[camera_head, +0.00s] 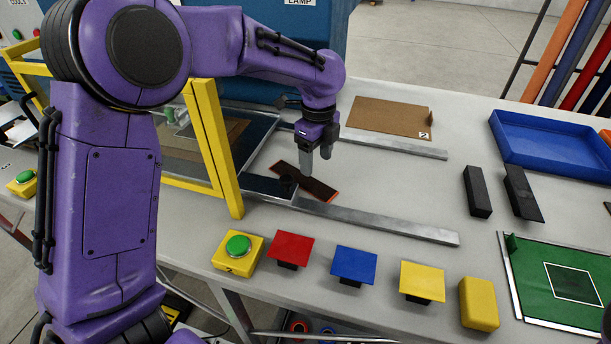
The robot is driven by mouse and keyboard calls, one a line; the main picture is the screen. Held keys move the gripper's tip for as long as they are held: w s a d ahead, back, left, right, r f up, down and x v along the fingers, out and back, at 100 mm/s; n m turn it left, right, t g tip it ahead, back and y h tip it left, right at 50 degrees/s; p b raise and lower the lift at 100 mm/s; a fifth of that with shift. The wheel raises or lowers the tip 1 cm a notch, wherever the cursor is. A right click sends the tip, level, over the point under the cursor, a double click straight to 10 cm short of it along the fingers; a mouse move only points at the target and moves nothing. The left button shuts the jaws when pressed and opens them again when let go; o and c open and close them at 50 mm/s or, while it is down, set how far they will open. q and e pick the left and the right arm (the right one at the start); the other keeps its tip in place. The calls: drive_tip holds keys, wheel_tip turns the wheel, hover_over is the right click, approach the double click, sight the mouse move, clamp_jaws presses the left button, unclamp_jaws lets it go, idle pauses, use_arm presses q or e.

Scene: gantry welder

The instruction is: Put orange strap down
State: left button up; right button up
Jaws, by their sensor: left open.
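The orange strap (318,189) shows as a dark brown flat strip with orange edges. It lies at a slant on the grey table between two metal rails, at the right end of the dark sliding plate. My left gripper (317,160) points down just above the strap, fingers apart. A finger covers part of the strap, and I cannot tell whether it touches it. My right gripper is not in view.
A yellow guard frame (217,150) stands left of the strap. The metal rails (390,222) run rightward. A brown board (385,116) lies behind, a blue tray (555,150) at the right. A green button (238,246) and coloured plates line the front.

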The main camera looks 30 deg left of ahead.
sight(319, 189)
use_arm(q)
drive_tip(key=f, duration=0.5)
drive_tip(key=f+p, duration=0.1)
drive_tip(key=f, duration=0.1)
drive_tip(key=shift+w+d+f, duration=0.15)
drive_tip(key=shift+d+f, duration=0.2)
drive_tip(key=shift+d, duration=0.05)
drive_tip(key=c, duration=0.9)
drive_tip(key=shift+r, duration=0.3)
wheel_tip(319, 189, up, 2)
drive_tip(key=shift+r+b, duration=0.2)
drive_tip(key=shift+b, duration=0.35)
drive_tip(key=s+d+r, duration=0.9)
drive_tip(key=s+r, duration=0.1)
drive_tip(key=shift+d+p, duration=0.35)
